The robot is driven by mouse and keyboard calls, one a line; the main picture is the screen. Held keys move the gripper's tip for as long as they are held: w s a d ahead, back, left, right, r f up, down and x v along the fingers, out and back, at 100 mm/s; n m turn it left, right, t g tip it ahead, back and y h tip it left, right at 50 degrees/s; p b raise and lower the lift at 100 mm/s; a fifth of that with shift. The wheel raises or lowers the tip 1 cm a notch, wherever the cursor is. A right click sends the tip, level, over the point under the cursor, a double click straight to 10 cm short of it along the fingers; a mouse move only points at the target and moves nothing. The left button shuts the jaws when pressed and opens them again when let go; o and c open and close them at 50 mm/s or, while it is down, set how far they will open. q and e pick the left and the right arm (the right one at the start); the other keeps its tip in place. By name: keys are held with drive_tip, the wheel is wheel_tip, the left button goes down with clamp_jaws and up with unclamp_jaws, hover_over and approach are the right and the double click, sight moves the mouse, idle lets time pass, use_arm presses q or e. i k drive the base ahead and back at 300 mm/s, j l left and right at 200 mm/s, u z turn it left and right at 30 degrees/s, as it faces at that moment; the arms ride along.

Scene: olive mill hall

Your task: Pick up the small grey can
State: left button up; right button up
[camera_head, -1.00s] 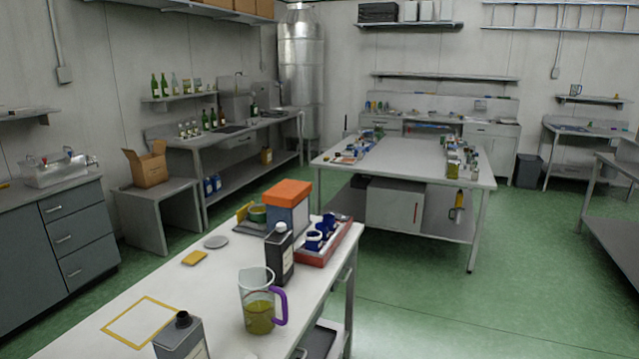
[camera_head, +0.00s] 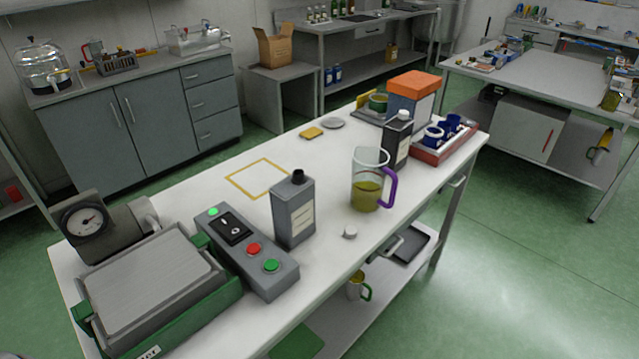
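A small grey can (camera_head: 294,216) with a black cap and a pale label stands upright on the white table (camera_head: 330,165). It is beside a grey control box with buttons (camera_head: 247,252) and just right of a yellow square outline (camera_head: 238,190) marked on the tabletop. A darker can-like bottle (camera_head: 397,146) with a white label stands farther back, behind a jug. Neither of my grippers is in view.
A clear jug (camera_head: 367,194) with yellow-green liquid and a purple handle stands right of the can. A small white cap (camera_head: 350,232) lies in front. A scale (camera_head: 150,284) fills the near left end. A red tray (camera_head: 443,150) and an orange-lidded box (camera_head: 413,84) stand at the far end.

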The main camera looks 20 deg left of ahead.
sight(293, 198)
drive_tip(key=i+l+u, duration=0.1)
drive_tip(key=l+u, duration=0.15)
drive_tip(key=u, duration=0.2)
drive_tip(key=i+l+u, duration=0.1)
drive_tip(key=l+u, duration=0.15)
drive_tip(key=u, duration=0.15)
